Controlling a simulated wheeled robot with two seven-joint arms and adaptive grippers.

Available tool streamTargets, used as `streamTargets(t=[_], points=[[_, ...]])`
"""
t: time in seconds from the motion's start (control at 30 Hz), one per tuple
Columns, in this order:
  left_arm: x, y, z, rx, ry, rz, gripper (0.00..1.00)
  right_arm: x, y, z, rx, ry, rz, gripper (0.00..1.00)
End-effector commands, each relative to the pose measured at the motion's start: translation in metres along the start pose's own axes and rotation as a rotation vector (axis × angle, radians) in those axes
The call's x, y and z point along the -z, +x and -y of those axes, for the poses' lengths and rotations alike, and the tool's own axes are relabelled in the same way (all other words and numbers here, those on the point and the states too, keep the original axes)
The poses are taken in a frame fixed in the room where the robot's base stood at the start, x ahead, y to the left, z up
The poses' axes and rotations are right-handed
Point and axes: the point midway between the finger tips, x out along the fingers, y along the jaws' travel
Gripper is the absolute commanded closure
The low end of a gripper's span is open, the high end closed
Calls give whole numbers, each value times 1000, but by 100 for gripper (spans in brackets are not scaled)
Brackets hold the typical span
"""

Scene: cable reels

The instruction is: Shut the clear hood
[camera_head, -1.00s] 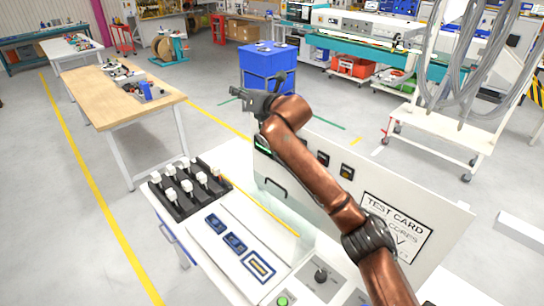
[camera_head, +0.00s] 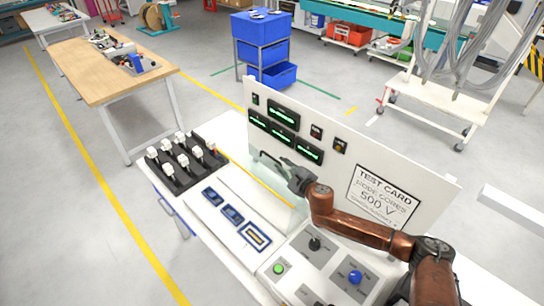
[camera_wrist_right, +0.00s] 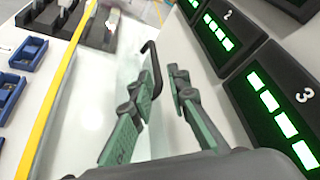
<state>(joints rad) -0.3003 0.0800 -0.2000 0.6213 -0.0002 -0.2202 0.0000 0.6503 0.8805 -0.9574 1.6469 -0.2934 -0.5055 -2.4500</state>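The clear hood (camera_head: 292,205) is a see-through sheet standing raised in front of the white test panel, with a yellow strip along its lower side. Its black bar handle (camera_head: 268,158) is near the top, in front of the panel displays. In the right wrist view the handle (camera_wrist_right: 153,66) shows just beyond my fingertips. My right gripper (camera_head: 287,170) is close beside the handle. In the wrist view its two green-padded fingers (camera_wrist_right: 158,86) are apart with nothing held between them; contact with the handle cannot be told. My left gripper is not in view.
The white panel (camera_head: 425,190) with green displays (camera_head: 283,115) stands close behind the hood. Blue-framed sockets (camera_head: 232,214) and a black rack of white plugs (camera_head: 180,165) lie to the left. A knob box (camera_head: 315,270) is in front. Open floor lies beyond.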

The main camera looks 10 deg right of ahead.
Motion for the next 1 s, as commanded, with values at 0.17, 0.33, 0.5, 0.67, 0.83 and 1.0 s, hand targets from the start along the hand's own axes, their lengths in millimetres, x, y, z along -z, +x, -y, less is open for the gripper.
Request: streamTargets(t=[0.17,0.33,0.5,0.67,0.83,1.0], points=[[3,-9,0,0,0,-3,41,6,-24,-4,-3,-76,6,84],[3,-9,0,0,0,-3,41,7,-12,-5,-2,-85,7,84],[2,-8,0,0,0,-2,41,7,16,-6,-2,-83,6,84],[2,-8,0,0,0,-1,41,7,38,-6,-3,-84,6,84],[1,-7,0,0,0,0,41,6,50,-6,-4,-85,7,84],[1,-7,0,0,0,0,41,6,52,-6,-5,-86,7,84]])
